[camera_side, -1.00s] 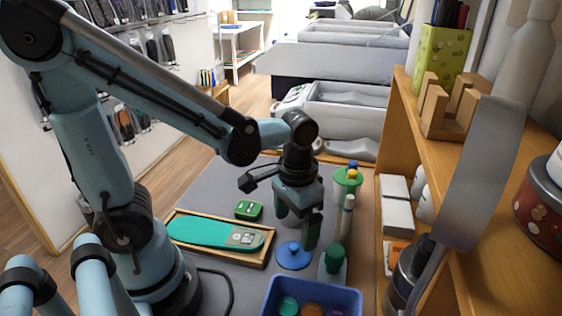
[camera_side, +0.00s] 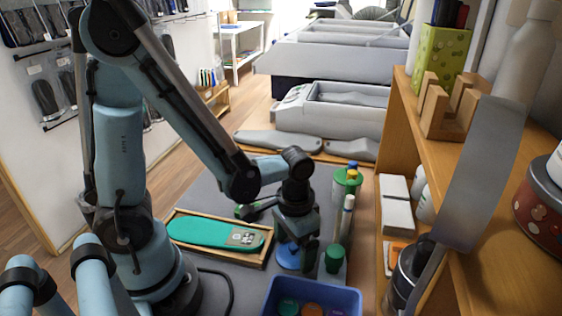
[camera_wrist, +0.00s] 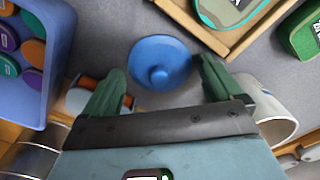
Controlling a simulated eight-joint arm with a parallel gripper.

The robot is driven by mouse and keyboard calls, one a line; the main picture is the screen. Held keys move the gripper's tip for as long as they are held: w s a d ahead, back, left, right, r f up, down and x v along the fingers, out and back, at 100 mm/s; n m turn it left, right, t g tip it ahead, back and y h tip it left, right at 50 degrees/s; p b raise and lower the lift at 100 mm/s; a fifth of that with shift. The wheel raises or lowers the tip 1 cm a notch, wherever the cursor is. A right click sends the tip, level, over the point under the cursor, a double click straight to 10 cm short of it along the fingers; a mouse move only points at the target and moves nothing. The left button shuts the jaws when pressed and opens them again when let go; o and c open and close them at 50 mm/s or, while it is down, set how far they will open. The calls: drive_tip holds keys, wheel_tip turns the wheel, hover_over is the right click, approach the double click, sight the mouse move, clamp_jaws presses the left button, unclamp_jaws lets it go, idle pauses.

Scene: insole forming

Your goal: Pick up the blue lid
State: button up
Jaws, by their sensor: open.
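The blue lid (camera_wrist: 160,61) is a round disc with a small knob in its centre, lying on the grey table. In the wrist view it sits just beyond and between the two green fingertips of my gripper (camera_wrist: 158,85), which are spread apart and empty. In the side view the lid (camera_side: 287,256) is partly hidden behind my gripper (camera_side: 296,250), which is low over it. I cannot tell from these views whether the fingers touch the table.
A blue bin (camera_side: 314,291) with coloured lids stands in front. A wooden tray with a green insole (camera_side: 212,232) lies left. A green-capped bottle (camera_side: 334,260) stands close on the right, and a green container (camera_side: 347,182) stands behind.

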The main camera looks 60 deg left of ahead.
drive_tip(key=c, duration=0.8)
drive_tip(key=shift+r, duration=0.15)
drive_tip(key=shift+r, duration=0.8)
wheel_tip(320, 180, up, 2)
drive_tip(key=s+d+r, duration=0.7)
drive_tip(key=d, duration=0.2)
wheel_tip(320, 180, up, 2)
drive_tip(key=n, duration=0.4)
hover_over(293, 246)
drive_tip(key=w, duration=0.2)
drive_tip(key=w+a+n, duration=0.4)
drive_tip(key=a, duration=0.6)
drive_tip(key=shift+d+f, duration=0.15)
drive_tip(key=shift+f, duration=1.1)
drive_tip(key=shift+d+f, duration=0.15)
drive_tip(key=shift+f, duration=1.05)
